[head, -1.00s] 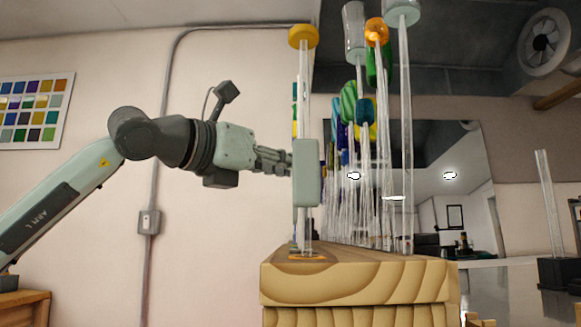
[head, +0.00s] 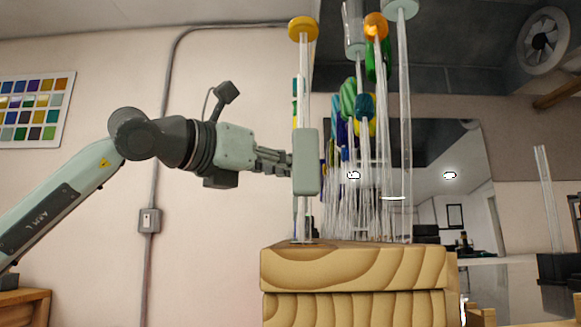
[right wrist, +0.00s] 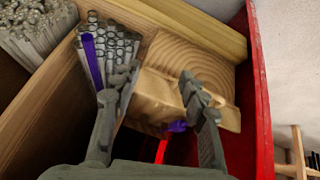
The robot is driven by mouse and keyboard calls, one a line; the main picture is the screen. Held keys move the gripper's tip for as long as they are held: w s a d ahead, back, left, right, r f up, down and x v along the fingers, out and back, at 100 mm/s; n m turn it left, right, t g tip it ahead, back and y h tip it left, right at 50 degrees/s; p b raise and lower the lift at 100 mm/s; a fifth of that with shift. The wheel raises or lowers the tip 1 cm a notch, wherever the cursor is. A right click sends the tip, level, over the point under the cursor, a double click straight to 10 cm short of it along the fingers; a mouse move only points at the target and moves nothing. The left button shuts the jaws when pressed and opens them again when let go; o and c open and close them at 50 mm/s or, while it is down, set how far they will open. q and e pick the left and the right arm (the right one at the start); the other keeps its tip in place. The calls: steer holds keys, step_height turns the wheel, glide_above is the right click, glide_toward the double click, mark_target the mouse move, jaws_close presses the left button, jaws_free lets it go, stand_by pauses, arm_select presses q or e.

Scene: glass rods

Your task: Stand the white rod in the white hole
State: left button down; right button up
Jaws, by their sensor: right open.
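No rod is clearly marked as the white one; the palest is a tall clear rod with a pale grey-white cap (head: 402,9), upright at the right of the rod cluster in the head view. I cannot make out a white hole. My left gripper (head: 306,162) is at a yellow-capped clear rod (head: 303,28) above the wooden block (head: 355,268); its pad hides part of the rod, so its grip is unclear. My right gripper (right wrist: 160,88) is open in the right wrist view, with wood between and beyond its fingers and nothing seen held.
A clear rod (head: 548,205) stands in a dark base at right. The right wrist view shows bundled clear rods (right wrist: 115,45) with a purple one, another bundle (right wrist: 38,30), and a red edge (right wrist: 258,100).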

arm_select(q)
steer(key=shift+f+b, duration=0.8)
steer(key=shift+b, duration=0.05)
arm_select(e)
steer(key=w+a+r+t+y, duration=0.2)
steer(key=w+a+r+t, duration=0.2)
steer(key=w+a, duration=0.2)
steer(key=shift+r+n, duration=0.35)
steer(key=shift+n, duration=0.05)
stand_by(0.3)
steer(key=shift+w+a, duration=0.1)
arm_select(q)
steer(key=shift+f+b, duration=0.35)
arm_select(e)
steer(key=shift+f, duration=0.4)
arm_select(q)
steer(key=c, duration=1.2)
jaws_free()
steer(key=shift+a, duration=0.1)
steer(key=v, duration=1.2)
